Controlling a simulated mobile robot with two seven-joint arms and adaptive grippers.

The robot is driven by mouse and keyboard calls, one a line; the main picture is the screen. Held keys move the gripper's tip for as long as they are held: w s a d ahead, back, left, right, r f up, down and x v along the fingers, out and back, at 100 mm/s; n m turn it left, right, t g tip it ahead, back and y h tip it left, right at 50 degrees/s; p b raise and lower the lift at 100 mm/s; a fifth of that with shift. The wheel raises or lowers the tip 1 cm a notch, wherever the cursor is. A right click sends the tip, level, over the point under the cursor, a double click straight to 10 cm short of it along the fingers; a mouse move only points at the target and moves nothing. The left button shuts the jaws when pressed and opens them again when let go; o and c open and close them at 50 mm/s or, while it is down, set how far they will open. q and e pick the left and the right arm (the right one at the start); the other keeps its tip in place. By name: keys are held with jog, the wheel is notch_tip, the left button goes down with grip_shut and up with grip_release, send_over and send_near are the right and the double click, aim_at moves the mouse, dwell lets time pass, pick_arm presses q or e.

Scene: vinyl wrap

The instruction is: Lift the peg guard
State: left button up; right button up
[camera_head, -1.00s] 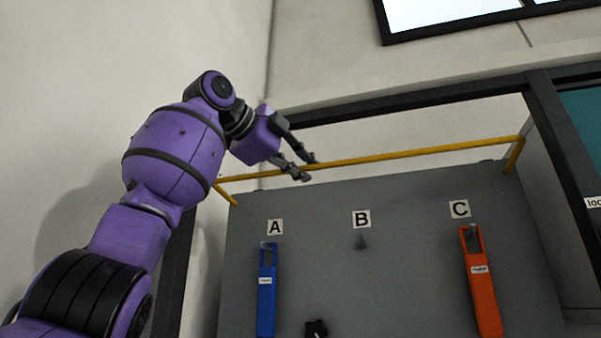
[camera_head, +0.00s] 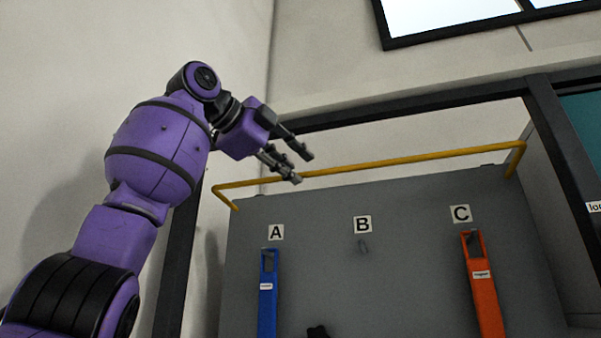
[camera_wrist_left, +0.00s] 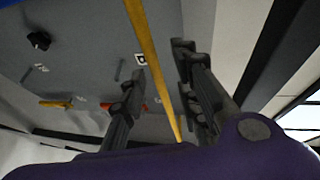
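The peg guard (camera_head: 410,160) is a yellow bar with bent ends, spanning the top of the grey board in the head view. My left gripper (camera_head: 303,167) is near the left part of the bar, its fingers spread apart. In the left wrist view the bar (camera_wrist_left: 153,60) runs between the two open fingers of my left gripper (camera_wrist_left: 155,62). The fingers do not appear closed on it; whether either touches it cannot be told. My right gripper is not in view.
The grey board (camera_head: 375,290) has pegs labelled A, B and C. A blue tag (camera_head: 268,305) hangs at A and an orange tag (camera_head: 486,300) at C; peg B (camera_head: 363,246) is bare. A dark frame surrounds the board, with a wall at left.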

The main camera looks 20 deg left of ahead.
pick_arm(q)
jog(key=v, duration=0.9)
jog(key=shift+s+r, duration=0.1)
